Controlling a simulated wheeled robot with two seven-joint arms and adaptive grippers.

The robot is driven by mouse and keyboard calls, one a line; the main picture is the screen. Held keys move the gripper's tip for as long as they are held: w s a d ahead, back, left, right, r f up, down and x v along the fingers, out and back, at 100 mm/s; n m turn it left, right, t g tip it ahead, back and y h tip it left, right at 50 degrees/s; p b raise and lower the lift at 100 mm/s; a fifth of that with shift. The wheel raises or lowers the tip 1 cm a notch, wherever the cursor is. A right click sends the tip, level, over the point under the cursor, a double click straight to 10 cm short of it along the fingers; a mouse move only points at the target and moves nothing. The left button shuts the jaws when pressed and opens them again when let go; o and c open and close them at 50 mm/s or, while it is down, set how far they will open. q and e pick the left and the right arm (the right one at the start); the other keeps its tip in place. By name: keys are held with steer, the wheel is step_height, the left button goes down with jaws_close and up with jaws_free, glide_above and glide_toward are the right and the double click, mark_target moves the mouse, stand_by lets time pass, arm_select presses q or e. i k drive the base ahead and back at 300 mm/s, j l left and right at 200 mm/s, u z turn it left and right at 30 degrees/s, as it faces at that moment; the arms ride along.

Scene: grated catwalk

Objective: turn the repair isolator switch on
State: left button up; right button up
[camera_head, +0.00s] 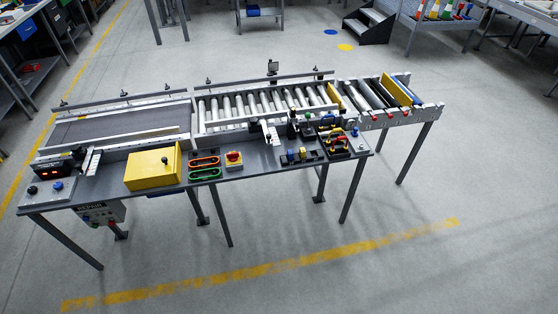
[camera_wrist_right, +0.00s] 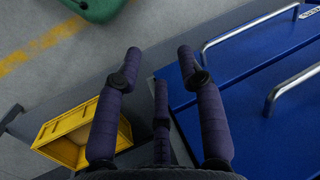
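A grey box labelled REPAIR (camera_head: 100,212) hangs under the front left of the workbench in the head view; its small controls are too small to read. My left gripper is in neither view.
The bench (camera_head: 110,186) carries a yellow box (camera_head: 146,172) and a roller conveyor (camera_head: 262,107). Open floor (camera_head: 300,285) lies in front. The wrist view shows a yellow bin (camera_wrist_right: 62,132), a blue surface with metal handles (camera_wrist_right: 235,75) and a green object (camera_wrist_right: 98,6).

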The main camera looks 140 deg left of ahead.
mark_target(232, 156)
steer(key=u, duration=4.3)
